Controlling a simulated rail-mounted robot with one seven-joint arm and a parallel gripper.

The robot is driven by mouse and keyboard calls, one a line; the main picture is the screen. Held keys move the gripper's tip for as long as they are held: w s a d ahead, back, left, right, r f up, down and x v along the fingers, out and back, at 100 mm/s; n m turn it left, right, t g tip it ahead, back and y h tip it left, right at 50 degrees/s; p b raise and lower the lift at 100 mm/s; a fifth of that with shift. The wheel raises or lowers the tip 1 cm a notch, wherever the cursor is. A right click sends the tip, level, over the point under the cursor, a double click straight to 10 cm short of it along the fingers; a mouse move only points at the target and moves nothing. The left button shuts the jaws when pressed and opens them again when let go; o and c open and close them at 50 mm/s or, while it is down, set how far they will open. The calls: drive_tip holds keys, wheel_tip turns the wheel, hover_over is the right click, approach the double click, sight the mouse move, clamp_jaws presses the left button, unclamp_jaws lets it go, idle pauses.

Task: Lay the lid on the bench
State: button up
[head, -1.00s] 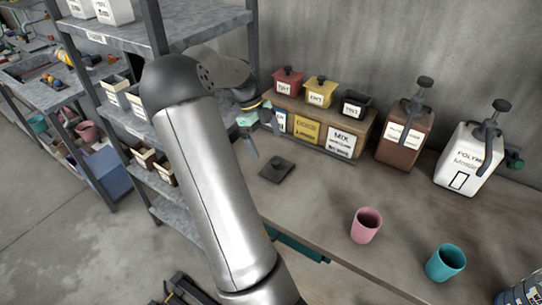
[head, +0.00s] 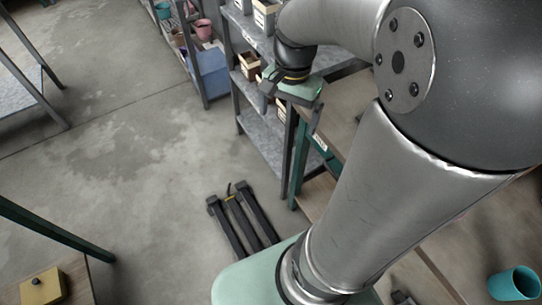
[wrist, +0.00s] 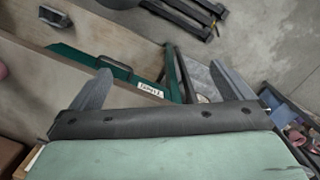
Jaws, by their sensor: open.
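A teal cup (head: 513,283) stands on the bench at lower right. A grey shelf rack (head: 262,133) stands near the gripper. A yellow block with a dark knob (head: 40,288) sits on another table at lower left. Open floor (head: 130,170) lies left of the bench.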

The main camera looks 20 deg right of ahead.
drive_tip(key=s+a+f+n+t, duration=0.1)
drive_tip(key=s+a+f+n, duration=0.1)
drive_tip(key=s+a+n, duration=0.6)
drive_tip(key=n, duration=0.2)
drive_tip(key=shift+s+n+h, duration=0.15)
drive_tip(key=shift+n+h, duration=0.25)
